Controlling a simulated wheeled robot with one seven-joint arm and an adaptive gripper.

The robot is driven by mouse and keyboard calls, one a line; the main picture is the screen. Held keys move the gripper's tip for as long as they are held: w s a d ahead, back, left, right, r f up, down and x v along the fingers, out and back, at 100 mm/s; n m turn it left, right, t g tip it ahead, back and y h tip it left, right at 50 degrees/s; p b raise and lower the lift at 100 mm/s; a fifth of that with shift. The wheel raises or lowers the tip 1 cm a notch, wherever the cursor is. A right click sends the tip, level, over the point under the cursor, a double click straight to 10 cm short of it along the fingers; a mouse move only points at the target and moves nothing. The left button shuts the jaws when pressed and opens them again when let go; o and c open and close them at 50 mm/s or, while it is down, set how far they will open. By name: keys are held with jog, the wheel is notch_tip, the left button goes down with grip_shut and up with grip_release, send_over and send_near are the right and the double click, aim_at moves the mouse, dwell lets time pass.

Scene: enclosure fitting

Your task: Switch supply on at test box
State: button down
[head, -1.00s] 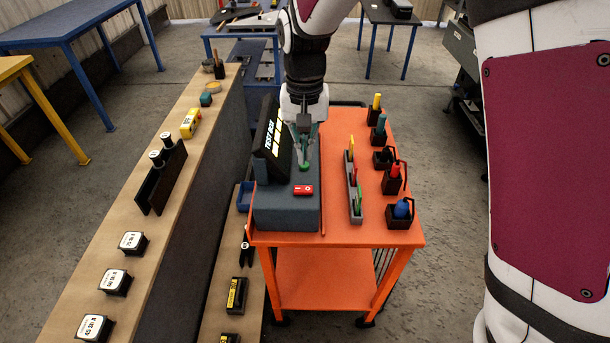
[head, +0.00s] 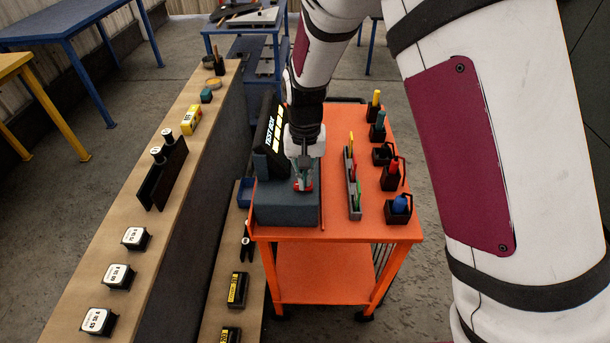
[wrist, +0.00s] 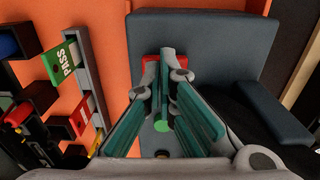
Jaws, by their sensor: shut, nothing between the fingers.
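The test box (head: 287,211) is a dark grey-blue case with a raised black panel lettered "TEST BOX" (head: 270,134), standing on the left of the orange cart. Its red rocker switch (head: 303,186) is mostly covered by my gripper (head: 303,184) in the head view. In the wrist view the red switch (wrist: 150,64) shows behind the fingertips of my gripper (wrist: 164,62). The fingers are shut and empty, pointing at the switch; I cannot tell whether they touch it. A round green part (wrist: 161,126) of the box shows between the fingers.
The orange cart (head: 340,236) also carries a grey rack (head: 353,185) of coloured tags and several black holders (head: 398,210) on its right. A wooden bench (head: 85,270) with labelled blocks runs along the left. A blue bin (head: 245,192) sits beside the box.

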jog(key=shift+d+f, duration=0.35)
jog(key=shift+f, duration=0.15)
jog(key=shift+s+f, duration=0.1)
jog(key=shift+a, duration=0.95)
jog(key=shift+r, duration=0.2)
notch_tip(320, 180, up, 14)
jog(key=d+p, duration=0.1)
jog(key=d, duration=0.1)
jog(key=shift+d+r, duration=0.15)
jog(key=shift+d, duration=0.05)
